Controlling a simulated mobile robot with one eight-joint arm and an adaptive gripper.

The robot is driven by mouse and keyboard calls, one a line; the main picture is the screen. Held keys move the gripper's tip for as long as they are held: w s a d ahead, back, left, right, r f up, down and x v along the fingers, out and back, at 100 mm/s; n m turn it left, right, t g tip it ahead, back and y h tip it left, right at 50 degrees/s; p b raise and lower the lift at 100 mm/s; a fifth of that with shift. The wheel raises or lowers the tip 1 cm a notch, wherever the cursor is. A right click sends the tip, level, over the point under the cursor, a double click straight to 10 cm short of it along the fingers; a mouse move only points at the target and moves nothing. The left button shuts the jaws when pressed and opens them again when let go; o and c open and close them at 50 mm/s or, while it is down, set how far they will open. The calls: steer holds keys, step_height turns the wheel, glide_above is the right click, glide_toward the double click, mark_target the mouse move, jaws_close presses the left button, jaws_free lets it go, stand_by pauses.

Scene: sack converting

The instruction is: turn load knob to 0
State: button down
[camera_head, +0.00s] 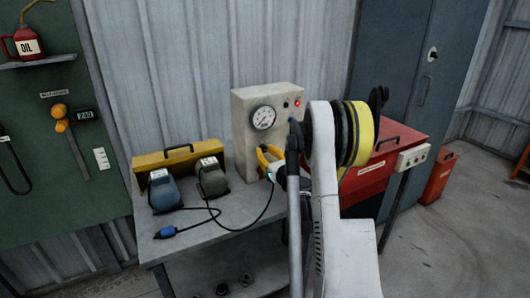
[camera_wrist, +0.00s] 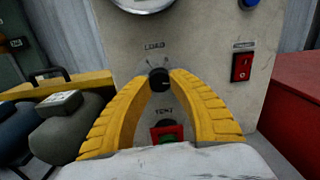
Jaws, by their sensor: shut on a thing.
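The load knob (camera_wrist: 158,79) is a small black round knob under the word LOAD on the beige panel box (camera_head: 239,133). In the wrist view, the yellow fingers of my gripper (camera_wrist: 160,82) close on the knob from left and right. The knob's pointer and exact setting are too small to read. In the head view, my gripper (camera_head: 268,160) is at the lower front of the box, and my arm hides the knob there.
Below the knob is a square TEST button (camera_wrist: 167,132) with red and green. A red switch (camera_wrist: 241,67) sits to the right. A gauge (camera_head: 263,117) is above. Blue and grey devices (camera_head: 165,191) with cables stand left on the bench (camera_head: 222,236), before a yellow case (camera_head: 178,155).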

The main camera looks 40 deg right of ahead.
steer(key=n, duration=0.6)
steer(key=shift+n, duration=0.4)
steer(key=n, duration=0.5)
steer(key=shift+d+n+t+y, duration=0.1)
steer(key=shift+n+t+y, duration=0.2)
steer(key=shift+n+y, duration=0.1)
steer(key=n, duration=0.5)
steer(key=shift+n, duration=0.4)
steer(key=n, duration=0.6)
steer(key=shift+r+y, duration=0.15)
steer(key=shift+y, duration=0.15)
steer(key=n, duration=0.6)
steer(key=n+g, duration=0.1)
steer(key=n, duration=0.5)
steer(key=shift+r, duration=0.1)
steer(key=n, duration=1)
steer(key=shift+n, duration=0.3)
